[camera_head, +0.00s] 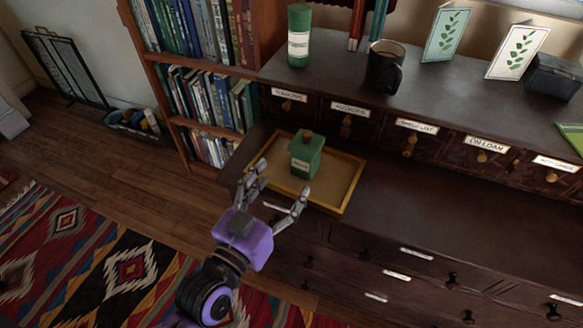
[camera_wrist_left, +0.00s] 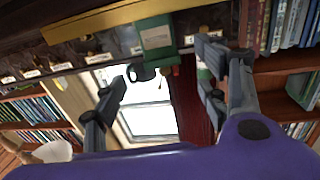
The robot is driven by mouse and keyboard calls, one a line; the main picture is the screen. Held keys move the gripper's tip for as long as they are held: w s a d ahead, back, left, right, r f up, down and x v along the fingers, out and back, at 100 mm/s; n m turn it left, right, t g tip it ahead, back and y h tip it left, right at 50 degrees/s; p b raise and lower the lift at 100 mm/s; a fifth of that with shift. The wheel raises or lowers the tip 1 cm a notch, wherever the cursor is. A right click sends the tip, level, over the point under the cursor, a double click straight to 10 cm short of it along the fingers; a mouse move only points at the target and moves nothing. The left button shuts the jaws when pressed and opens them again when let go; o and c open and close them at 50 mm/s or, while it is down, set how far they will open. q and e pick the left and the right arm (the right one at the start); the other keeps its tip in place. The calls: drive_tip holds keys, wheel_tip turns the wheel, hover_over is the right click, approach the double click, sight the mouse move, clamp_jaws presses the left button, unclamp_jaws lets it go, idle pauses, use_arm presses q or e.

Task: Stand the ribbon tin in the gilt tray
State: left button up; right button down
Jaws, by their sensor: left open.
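A green box-shaped tin (camera_head: 306,157) with a pale label and a brass-coloured knob on top, which I take to be the ribbon tin, stands upright in the gilt tray (camera_head: 345,209). The tray is shallow, with a gold rim, on the dark lower counter. My left gripper (camera_head: 283,179) is open and empty at the tray's near-left edge, in front of the tin and apart from it. In the left wrist view the tin (camera_wrist_left: 157,38) and tray rim (camera_wrist_left: 110,18) appear upside down, beyond the open fingers (camera_wrist_left: 168,62). My right gripper is not seen.
The raised back shelf holds a green cylinder (camera_head: 299,38), a dark mug (camera_head: 384,68), two leaf-print cards (camera_head: 446,35) and a dark box (camera_head: 553,76). Labelled drawers (camera_head: 410,139) line its front. The counter right of the tray is clear. A bookcase (camera_head: 205,95) stands at left.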

use_arm(q)
drive_tip(key=shift+s+a, duration=0.3)
drive_tip(key=shift+s, duration=0.35)
drive_tip(key=shift+f, duration=0.1)
drive_tip(key=s+a+f+n+g+y, duration=0.1)
drive_tip(key=s+a+f, duration=0.15)
drive_tip(key=f, duration=0.25)
drive_tip(key=s+a+f+n+g+y, duration=0.1)
drive_tip(key=s+a+f+y, duration=0.1)
drive_tip(key=s+f, duration=0.3)
drive_tip(key=s+a+f+g+y, duration=0.1)
drive_tip(key=s+a+f+g, duration=0.1)
drive_tip(key=s+f, duration=0.4)
drive_tip(key=s+a+f+n+g+y, duration=0.1)
drive_tip(key=s+f, duration=0.5)
drive_tip(key=s, duration=0.6)
drive_tip(key=s+a+f+n+g+y, duration=0.1)
drive_tip(key=s+a+f+g, duration=0.3)
drive_tip(key=s, duration=0.5)
drive_tip(key=a+f+y, duration=0.1)
drive_tip(key=a+f, duration=0.1)
drive_tip(key=a, duration=0.1)
drive_tip(key=shift+f+g, duration=0.25)
drive_tip(key=shift+g, duration=0.15)
drive_tip(key=shift+a, duration=0.1)
drive_tip(key=shift+c, duration=0.2)
